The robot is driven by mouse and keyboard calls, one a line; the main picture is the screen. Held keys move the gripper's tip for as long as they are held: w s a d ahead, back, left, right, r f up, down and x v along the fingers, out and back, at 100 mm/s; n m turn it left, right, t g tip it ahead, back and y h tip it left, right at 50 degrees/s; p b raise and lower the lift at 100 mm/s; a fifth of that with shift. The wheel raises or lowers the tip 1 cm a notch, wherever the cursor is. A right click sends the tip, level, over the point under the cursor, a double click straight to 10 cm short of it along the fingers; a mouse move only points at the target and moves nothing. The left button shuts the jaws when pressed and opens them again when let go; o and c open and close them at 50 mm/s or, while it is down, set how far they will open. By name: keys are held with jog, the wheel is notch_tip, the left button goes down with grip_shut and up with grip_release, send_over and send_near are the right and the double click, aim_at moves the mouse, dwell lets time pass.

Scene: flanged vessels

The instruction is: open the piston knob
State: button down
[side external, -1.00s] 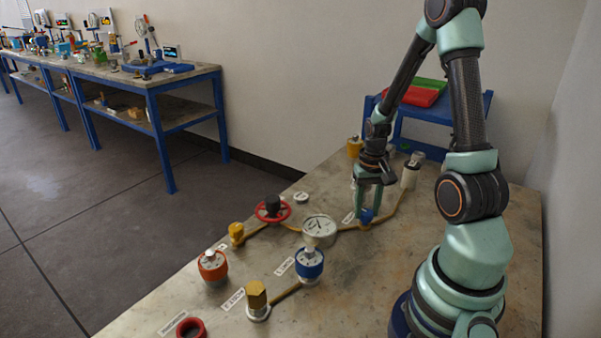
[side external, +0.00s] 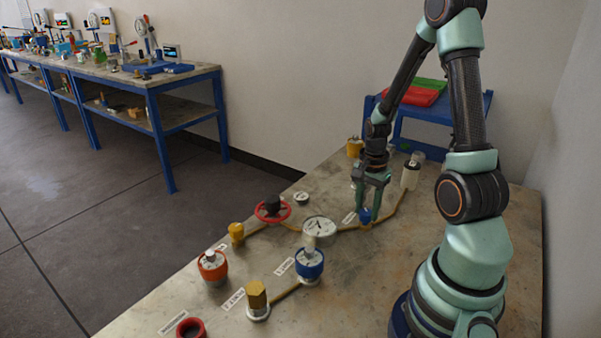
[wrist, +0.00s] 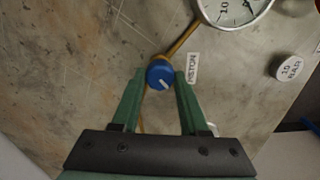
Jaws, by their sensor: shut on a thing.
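The piston knob is a small round blue knob (wrist: 160,75) with a white pointer mark, on a brass pipe beside a label reading PISTON (wrist: 192,67). It also shows in the side external view (side external: 365,215) below my fingers. My gripper (wrist: 162,78) points down at it, with one green finger on either side, shut on the knob. In the side external view my gripper (side external: 368,208) stands over the knob and partly hides it. In the wrist view the white pointer slants toward the lower right.
A pressure gauge (side external: 319,227) stands left of the knob, and a red handwheel (side external: 272,209) farther left. A white-topped cylinder (side external: 411,172) stands behind right. Blue (side external: 309,265) and orange (side external: 212,267) dials and a brass hex fitting (side external: 257,300) are nearer the front.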

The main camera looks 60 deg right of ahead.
aim_at(367, 211)
jog(key=m, duration=0.3)
jog(key=shift+m, duration=2.2)
jog(key=shift+c, duration=2.1)
grip_release()
notch_tip(367, 211, up, 12)
